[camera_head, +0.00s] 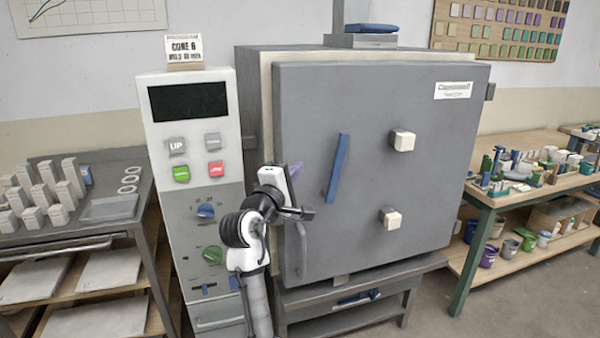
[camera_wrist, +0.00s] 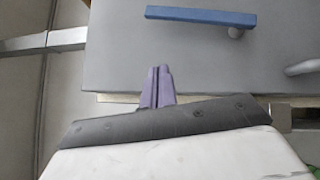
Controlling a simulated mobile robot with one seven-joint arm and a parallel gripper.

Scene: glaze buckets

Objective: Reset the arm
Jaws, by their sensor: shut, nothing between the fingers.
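My gripper (camera_head: 296,171) is in front of the left part of the grey kiln door (camera_head: 430,120), left of the blue bar handle (camera_head: 337,168). In the wrist view its two purple fingers (camera_wrist: 157,87) are together with nothing between them. The blue handle (camera_wrist: 200,15) shows in that view beyond the fingertips, apart from them. The kiln door looks closed. My arm bends up from the bottom of the head view and hides part of the kiln's left edge.
A control panel (camera_head: 190,140) with buttons and knobs stands left of the kiln. A grey table (camera_head: 110,208) with pale blocks is at far left. A crowded workbench (camera_head: 540,190) is at right, with buckets (camera_head: 488,256) below. Bare floor lies at lower right.

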